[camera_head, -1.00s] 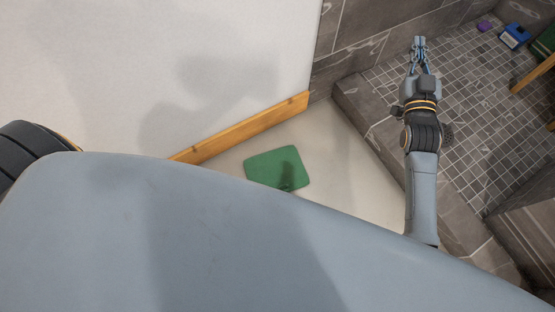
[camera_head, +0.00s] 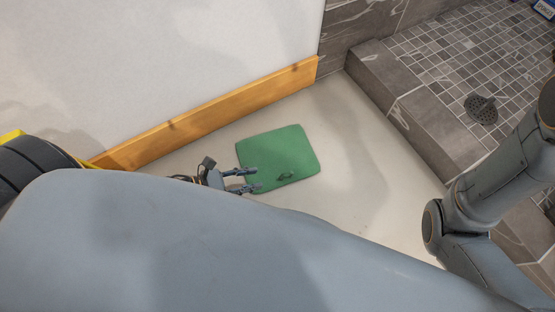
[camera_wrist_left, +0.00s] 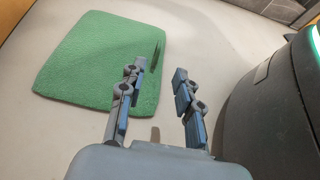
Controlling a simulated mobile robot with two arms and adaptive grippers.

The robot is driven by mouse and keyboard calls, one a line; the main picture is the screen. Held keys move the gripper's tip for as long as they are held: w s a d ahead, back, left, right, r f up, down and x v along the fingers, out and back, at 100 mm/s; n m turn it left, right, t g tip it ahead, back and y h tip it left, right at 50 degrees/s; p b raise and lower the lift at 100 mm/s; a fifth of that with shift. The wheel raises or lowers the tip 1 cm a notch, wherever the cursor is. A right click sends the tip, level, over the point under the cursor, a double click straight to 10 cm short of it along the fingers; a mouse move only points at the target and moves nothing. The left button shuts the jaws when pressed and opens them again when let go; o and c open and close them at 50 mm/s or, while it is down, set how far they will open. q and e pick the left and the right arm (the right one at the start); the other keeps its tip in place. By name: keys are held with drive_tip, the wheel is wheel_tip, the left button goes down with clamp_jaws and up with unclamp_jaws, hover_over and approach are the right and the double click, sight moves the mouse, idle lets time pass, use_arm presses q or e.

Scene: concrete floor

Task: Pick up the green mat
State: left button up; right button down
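The green mat (camera_head: 282,150) lies flat on the pale floor, close to the wooden baseboard. It also shows in the left wrist view (camera_wrist_left: 92,58), to the left of and beyond the fingers. My left gripper (camera_head: 256,179) is at the mat's left edge in the head view. In the left wrist view the left gripper (camera_wrist_left: 160,78) has its fingers apart with nothing between them; the left finger overlaps the mat's right side in the picture. A small dark shadow falls on the mat. My right gripper is out of view; only part of my right arm shows at the right.
A wooden baseboard (camera_head: 215,112) runs along the white wall behind the mat. A grey tiled step (camera_head: 415,110) borders the tiled shower floor with a round drain (camera_head: 481,109). The pale floor right of the mat is clear.

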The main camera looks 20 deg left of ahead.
sight(286, 173)
use_arm(q)
drive_tip(key=b+x, duration=0.2)
drive_tip(key=x, duration=0.4)
drive_tip(key=shift+w+d+f, duration=0.1)
drive_tip(key=shift+w+d, duration=0.15)
drive_tip(key=shift+w, duration=0.05)
drive_tip(key=b+x, duration=0.2)
drive_tip(key=x, duration=0.2)
drive_tip(key=shift+w, duration=0.15)
drive_tip(key=shift+w+d+f+b, duration=0.2)
drive_tip(key=shift+w+d+b, duration=0.1)
drive_tip(key=shift+d, duration=0.15)
clamp_jaws()
